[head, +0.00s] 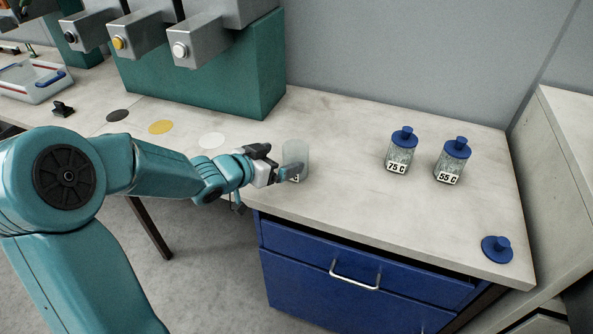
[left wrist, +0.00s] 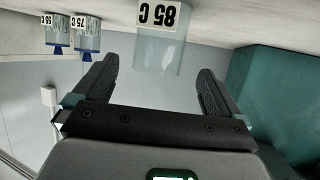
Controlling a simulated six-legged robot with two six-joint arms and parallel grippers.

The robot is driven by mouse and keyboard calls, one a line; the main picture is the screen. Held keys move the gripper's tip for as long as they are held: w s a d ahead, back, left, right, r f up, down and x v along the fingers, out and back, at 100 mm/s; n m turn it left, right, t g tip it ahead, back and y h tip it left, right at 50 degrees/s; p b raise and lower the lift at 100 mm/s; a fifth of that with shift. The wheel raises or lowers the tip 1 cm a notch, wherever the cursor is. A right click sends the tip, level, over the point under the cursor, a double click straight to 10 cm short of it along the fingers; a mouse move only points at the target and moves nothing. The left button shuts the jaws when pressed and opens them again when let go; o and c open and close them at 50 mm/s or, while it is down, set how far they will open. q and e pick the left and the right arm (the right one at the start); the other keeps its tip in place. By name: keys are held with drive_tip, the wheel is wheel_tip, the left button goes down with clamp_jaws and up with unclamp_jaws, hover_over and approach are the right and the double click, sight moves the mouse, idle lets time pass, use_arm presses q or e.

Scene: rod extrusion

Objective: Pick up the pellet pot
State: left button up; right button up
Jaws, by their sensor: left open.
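A clear, lidless pot (head: 297,152) stands near the front edge of the worktop. In the left wrist view the same pot (left wrist: 160,50) appears upside down with an "85 C" label. My left gripper (head: 281,163) is open at the pot's left side, its fingers partly covering the pot's lower part and label in the head view. In the left wrist view the pot lies between the lines of the two fingers; I cannot tell whether they touch it. Two blue-lidded pots, "75 C" (head: 399,156) and "55 C" (head: 450,165), stand farther right. My right gripper is not in view.
A blue lid (head: 497,249) lies at the worktop's right front. A green machine (head: 215,80) with grey heads stands behind, with black, yellow and white discs (head: 161,127) before it. A clear tray (head: 32,82) is far left. The worktop between the pots is clear.

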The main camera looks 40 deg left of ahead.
sight(299, 152)
use_arm(q)
drive_tip(key=b+x, duration=0.1)
drive_tip(key=x, duration=0.7)
drive_tip(key=shift+d+r, duration=0.1)
drive_tip(key=shift+r, duration=0.1)
drive_tip(key=c, duration=1.3)
